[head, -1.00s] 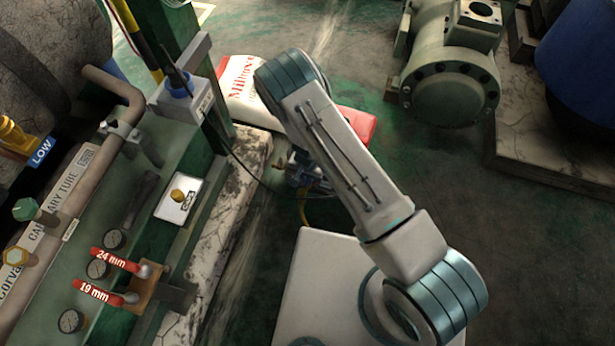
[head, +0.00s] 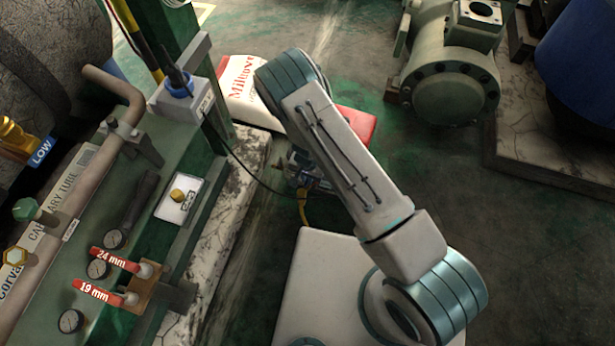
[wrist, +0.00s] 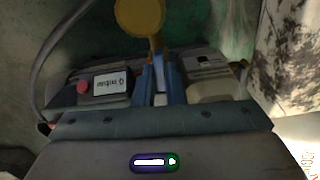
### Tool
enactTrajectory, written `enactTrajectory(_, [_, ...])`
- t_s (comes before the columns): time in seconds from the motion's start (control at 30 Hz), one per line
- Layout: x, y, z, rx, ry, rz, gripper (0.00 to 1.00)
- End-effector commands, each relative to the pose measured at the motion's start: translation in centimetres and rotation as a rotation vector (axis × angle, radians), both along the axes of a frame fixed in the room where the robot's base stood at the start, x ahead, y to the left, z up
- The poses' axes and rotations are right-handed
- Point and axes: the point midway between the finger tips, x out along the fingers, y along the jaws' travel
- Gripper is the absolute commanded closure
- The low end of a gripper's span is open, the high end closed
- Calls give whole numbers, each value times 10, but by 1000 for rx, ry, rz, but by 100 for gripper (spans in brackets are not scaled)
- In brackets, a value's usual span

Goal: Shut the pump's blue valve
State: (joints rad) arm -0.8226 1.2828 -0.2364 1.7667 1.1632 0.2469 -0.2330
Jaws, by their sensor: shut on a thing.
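The pump (wrist: 105,85) fills the middle of the wrist view, with a small lit display and a red button on its left part. My gripper (wrist: 161,78) reaches over it with the fingers close together. It is shut on a narrow blue part at the pump's middle, which appears to be the blue valve (wrist: 161,62); the fingers hide most of it, so its turn angle cannot be told. A round yellow part (wrist: 140,16) stands just beyond the fingertips. In the head view the pump (head: 300,162) is low on the floor, largely behind my arm.
A yellow hose (head: 303,205) and a dark cable (head: 245,168) run near the pump. A white and red sack (head: 240,85) lies behind it. The green skid with gauges and red-tagged valves (head: 115,260) stands left. A motor (head: 450,85) stands right; floor between is clear.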

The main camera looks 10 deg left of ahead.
Motion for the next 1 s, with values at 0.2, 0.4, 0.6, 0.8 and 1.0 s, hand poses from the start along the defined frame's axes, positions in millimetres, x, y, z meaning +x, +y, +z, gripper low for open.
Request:
enactTrajectory(0.2, [-1, 0, 0, 0, 1, -6, 100])
enactTrajectory(0.4, [-1, 0, 1, 0, 2, -159, 100])
enactTrajectory(0.6, [-1, 0, 0, 0, 2, -262, 100])
enactTrajectory(0.8, [-1, 0, 0, 0, 2, -264, 100])
enactTrajectory(1.0, [-1, 0, 1, 0, 2, -358, 100])
